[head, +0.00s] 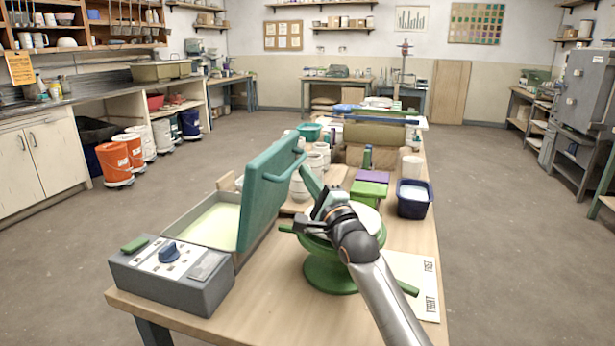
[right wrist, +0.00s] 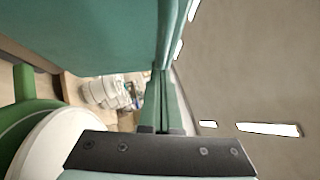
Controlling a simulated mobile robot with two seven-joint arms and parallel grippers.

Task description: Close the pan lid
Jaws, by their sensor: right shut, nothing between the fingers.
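The grey pan (head: 205,222) stands at the near left end of the wooden table, with a pale cream inside. Its teal lid (head: 266,200) is open, standing steeply at the pan's right side, with a bar handle (head: 284,166) on its outer face. My right gripper (head: 304,172) is shut and empty, its teal fingers pointing up and left close to the handle; I cannot tell if they touch it. The right wrist view shows the lid (right wrist: 90,35) filling the upper left and the shut fingers (right wrist: 165,80) close to its edge. My left gripper is out of view.
A green stand (head: 330,274) with a white disc sits under my right arm. A control box (head: 168,275) with a blue knob fronts the pan. A blue tub (head: 412,204), a green block (head: 369,191) and pale containers stand farther back. The table's right edge is near.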

